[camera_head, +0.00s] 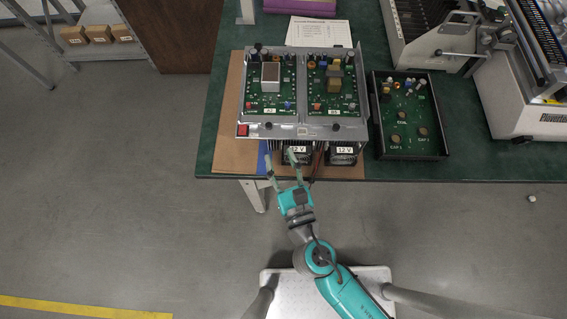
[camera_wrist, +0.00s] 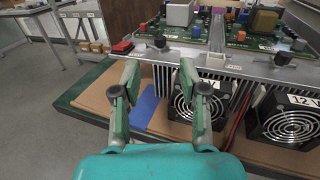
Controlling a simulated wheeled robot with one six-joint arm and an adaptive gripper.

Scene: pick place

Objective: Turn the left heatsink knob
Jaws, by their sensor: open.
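The left heatsink knob (camera_wrist: 159,42) is a small black knob on the front of the silver heatsink (camera_head: 300,133). It also shows in the head view (camera_head: 268,125). My gripper (camera_wrist: 158,68) is open and empty, with a green finger on each side. In the wrist view the left knob appears centred between the fingertips and beyond them, with no contact visible. In the head view my gripper (camera_head: 280,156) is at the table's front edge, in front of the left fan. The right knob (camera_wrist: 283,56) is similar and stands further right.
A red switch (camera_wrist: 122,47) is left of the left knob. Two fans marked 12 V, left (camera_wrist: 200,106) and right (camera_wrist: 284,120), sit under the heatsink. A black tray (camera_head: 410,151) with a circuit board is to the right. Open floor lies left of the table.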

